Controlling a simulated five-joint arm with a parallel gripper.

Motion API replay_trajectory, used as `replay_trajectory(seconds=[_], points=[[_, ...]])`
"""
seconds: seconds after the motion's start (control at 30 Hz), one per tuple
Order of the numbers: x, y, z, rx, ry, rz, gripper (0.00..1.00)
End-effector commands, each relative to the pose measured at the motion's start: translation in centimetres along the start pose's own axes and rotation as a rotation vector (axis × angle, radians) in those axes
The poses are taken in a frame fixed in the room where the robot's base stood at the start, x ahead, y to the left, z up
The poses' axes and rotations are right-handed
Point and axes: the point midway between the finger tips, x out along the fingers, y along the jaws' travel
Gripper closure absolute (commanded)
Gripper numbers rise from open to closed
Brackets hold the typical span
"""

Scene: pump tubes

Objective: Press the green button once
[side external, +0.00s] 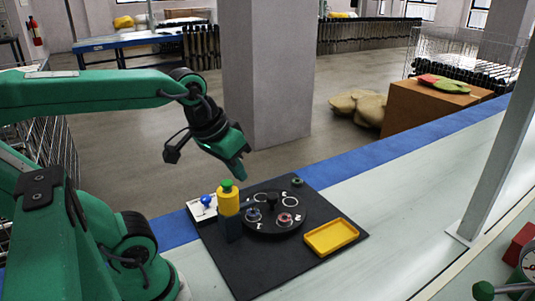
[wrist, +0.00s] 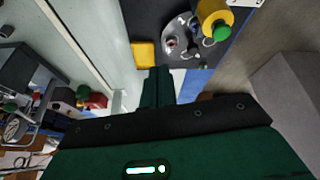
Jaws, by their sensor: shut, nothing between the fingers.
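A green button (side external: 227,185) sits on top of an upright yellow cylinder (side external: 229,203) on the black board. In the wrist view the yellow cylinder (wrist: 213,14) is at the upper right, with a dark green round spot (wrist: 221,29) on it that looks like the button. My gripper (side external: 244,176) is shut and empty, pointing down. It is above the board, a little higher than the button and to its right in the side view, apart from it. In the wrist view my gripper's green fingers (wrist: 158,72) are together, left of the cylinder.
The black board (side external: 265,277) carries a dark round plate (side external: 270,228) with numbered rings, a yellow tray (side external: 331,237) and a small green ring (side external: 297,181). A white box (side external: 198,214) with a blue knob (side external: 206,200) stands beside the cylinder. A post (side external: 490,150) rises at right.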

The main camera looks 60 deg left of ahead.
Motion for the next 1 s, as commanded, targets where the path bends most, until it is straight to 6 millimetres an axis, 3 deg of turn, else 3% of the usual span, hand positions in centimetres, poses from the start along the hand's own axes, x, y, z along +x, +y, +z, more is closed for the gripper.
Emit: replay_trajectory(seconds=[0.7, 1.0], points=[[-3.8, -7.7, -5.8, -1.045, -0.254, -0.247, 1.00], [-4.8, -9.7, -6.7, -1.295, -0.301, -0.326, 1.00]])
